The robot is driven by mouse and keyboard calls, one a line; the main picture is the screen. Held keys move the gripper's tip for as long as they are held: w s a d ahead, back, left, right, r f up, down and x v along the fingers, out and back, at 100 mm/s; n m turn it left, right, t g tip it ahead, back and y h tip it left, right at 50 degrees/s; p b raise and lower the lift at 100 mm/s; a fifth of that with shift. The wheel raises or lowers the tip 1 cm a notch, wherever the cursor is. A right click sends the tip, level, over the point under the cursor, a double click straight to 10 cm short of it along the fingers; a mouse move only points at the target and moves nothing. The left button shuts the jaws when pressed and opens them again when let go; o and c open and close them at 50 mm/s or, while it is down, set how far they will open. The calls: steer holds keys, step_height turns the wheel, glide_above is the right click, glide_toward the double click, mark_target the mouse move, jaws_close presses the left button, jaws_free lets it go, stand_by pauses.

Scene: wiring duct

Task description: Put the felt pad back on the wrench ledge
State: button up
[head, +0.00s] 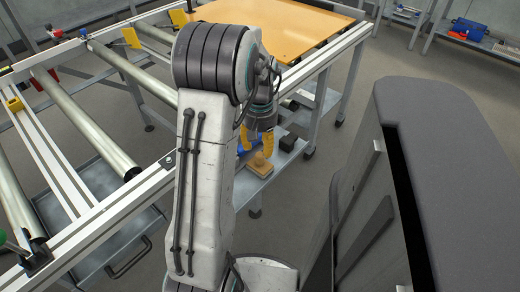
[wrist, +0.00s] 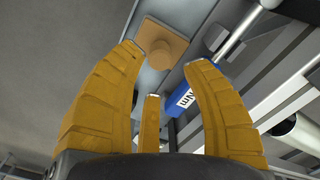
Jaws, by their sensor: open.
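A tan square pad with a round knob (wrist: 160,44), which looks like the felt pad, sits on a narrow grey ledge (wrist: 153,82). In the head view the pad (head: 260,166) lies on a low grey shelf (head: 245,190) at the side of the bench, just below my gripper (head: 268,143). In the wrist view my yellow fingers (wrist: 168,56) are spread and empty, with the pad just beyond the fingertips. They appear apart from it. A blue torque wrench marked Nm (wrist: 181,98) lies beside the pad, partly hidden by the right finger.
Small dark blocks (head: 288,142) lie on the shelf behind the pad. The roller frame (head: 85,122) fills the left, and an orange board (head: 275,32) tops the bench. A tall grey cabinet-like body (head: 440,150) stands at right. Bare floor lies between.

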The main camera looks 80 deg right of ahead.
mark_target(259, 154)
step_height(259, 154, up, 8)
steer(key=p, duration=0.1)
steer(key=shift+r+p, duration=0.2)
steer(key=shift+p, duration=0.2)
steer(key=w+a+r+n+h, duration=0.15)
steer(key=w+a+n, duration=0.25)
steer(key=w+a, duration=0.6)
steer(key=w+a+r+n+y, duration=0.1)
steer(key=w+a+r+n, duration=0.25)
steer(key=w+a, duration=0.7)
steer(key=a+f+n+t, duration=0.2)
steer(key=a+n, duration=0.6)
steer(key=a, duration=1.1)
steer(key=shift+w+a+f, duration=0.2)
steer(key=shift+w, duration=0.05)
